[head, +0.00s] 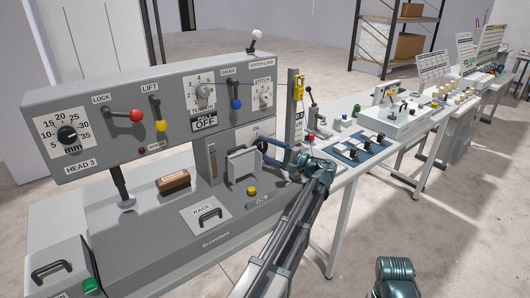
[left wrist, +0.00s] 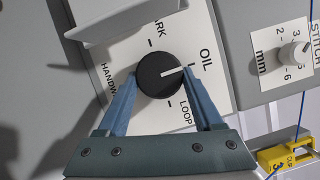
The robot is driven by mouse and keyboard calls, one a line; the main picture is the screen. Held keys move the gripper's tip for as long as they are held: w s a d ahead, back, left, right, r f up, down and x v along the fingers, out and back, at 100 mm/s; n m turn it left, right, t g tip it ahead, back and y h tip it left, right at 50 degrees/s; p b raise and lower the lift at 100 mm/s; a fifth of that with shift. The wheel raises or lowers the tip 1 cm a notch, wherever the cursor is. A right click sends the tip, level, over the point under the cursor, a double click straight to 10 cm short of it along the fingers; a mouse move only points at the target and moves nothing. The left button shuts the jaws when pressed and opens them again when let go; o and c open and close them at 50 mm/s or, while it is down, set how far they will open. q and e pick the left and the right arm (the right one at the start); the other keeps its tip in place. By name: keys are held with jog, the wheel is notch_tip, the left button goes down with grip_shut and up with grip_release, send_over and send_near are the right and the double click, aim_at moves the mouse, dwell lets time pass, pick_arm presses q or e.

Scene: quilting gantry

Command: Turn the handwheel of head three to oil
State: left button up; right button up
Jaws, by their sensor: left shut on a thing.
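Head three is the grey machine with the "HEAD 3" panel (head: 80,168) at the left of the head view. Its handwheel is a round black knob (left wrist: 158,75) with a white pointer line, on a white plate (left wrist: 215,85) marked PARK, OIL and LOOP. The pointer line points at the tick beside OIL. My left gripper (left wrist: 160,80) is shut on the knob, one blue finger at each side.
Above are red (head: 136,116), yellow (head: 161,126) and blue (head: 236,104) lever knobs. A grey bracket (head: 242,164) stands close beside the left gripper. A STITCH dial (left wrist: 293,53) and a yellow clip (left wrist: 288,160) are close by. A blue mat (head: 357,148) lies on the bench to the right.

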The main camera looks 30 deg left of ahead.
pick_arm(q)
jog(key=shift+f, duration=0.1)
dwell(0.5)
jog(key=o, duration=1.1)
jog(key=d, duration=0.4)
jog(key=d+f+b, duration=0.1)
jog(key=d, duration=0.9)
jog(key=shift+s+f, duration=0.1)
jog(key=shift+f, duration=0.05)
